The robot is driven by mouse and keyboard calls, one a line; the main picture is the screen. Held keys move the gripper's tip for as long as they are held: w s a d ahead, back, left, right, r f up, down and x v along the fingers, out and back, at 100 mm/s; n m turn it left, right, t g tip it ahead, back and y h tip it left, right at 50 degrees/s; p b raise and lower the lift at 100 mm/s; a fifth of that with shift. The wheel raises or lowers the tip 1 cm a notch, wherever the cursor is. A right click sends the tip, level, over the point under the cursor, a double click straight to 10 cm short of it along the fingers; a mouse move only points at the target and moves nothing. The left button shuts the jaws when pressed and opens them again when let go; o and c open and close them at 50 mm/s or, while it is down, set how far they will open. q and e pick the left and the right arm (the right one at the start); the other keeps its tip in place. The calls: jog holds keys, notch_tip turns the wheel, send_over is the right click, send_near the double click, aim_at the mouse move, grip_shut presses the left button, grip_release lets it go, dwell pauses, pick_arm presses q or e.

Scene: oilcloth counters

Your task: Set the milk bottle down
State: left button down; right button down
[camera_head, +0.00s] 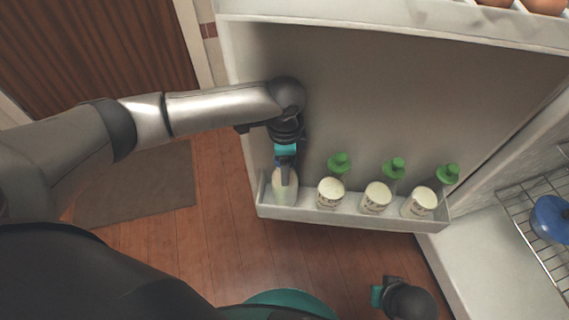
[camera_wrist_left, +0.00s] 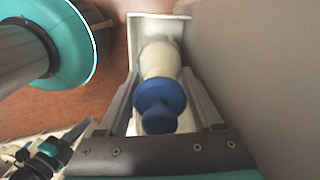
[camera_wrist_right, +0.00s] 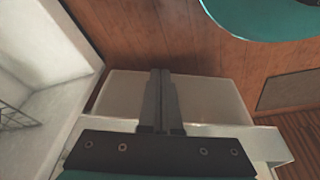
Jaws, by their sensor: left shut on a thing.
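The milk bottle, pale with a blue cap, (camera_head: 285,188) stands at the left end of the white door shelf (camera_head: 345,220). In the left wrist view the milk bottle (camera_wrist_left: 160,58) is between my fingers, its blue cap toward the camera and its base within the shelf end. My left gripper (camera_head: 286,172) is shut on it from above; it also shows in the left wrist view (camera_wrist_left: 163,100). I cannot tell whether its base touches the shelf floor. My right gripper (camera_head: 380,295) is low at the front; in the right wrist view its fingers (camera_wrist_right: 161,75) are together and empty.
Several pale containers, such as this tub (camera_head: 331,191), and green-capped items (camera_head: 339,162) occupy the shelf to the right. The door panel (camera_head: 400,90) rises behind the shelf. A wire rack (camera_head: 520,215) with a blue item (camera_head: 551,217) is at right.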

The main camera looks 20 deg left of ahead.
pick_arm(q)
jog(key=shift+c, duration=1.6)
grip_release()
jog(key=shift+r, duration=0.25)
notch_tip(320, 180, up, 5)
jog(key=p, duration=0.3)
jog(key=shift+r, duration=0.2)
jog(key=shift+r+p, duration=0.4)
jog(key=shift+r, duration=0.4)
pick_arm(e)
jog(key=s+d+f, duration=0.2)
jog(key=s+f, duration=0.2)
jog(key=f, duration=0.3)
jog(key=shift+d+g, duration=0.25)
jog(key=shift+g, duration=0.05)
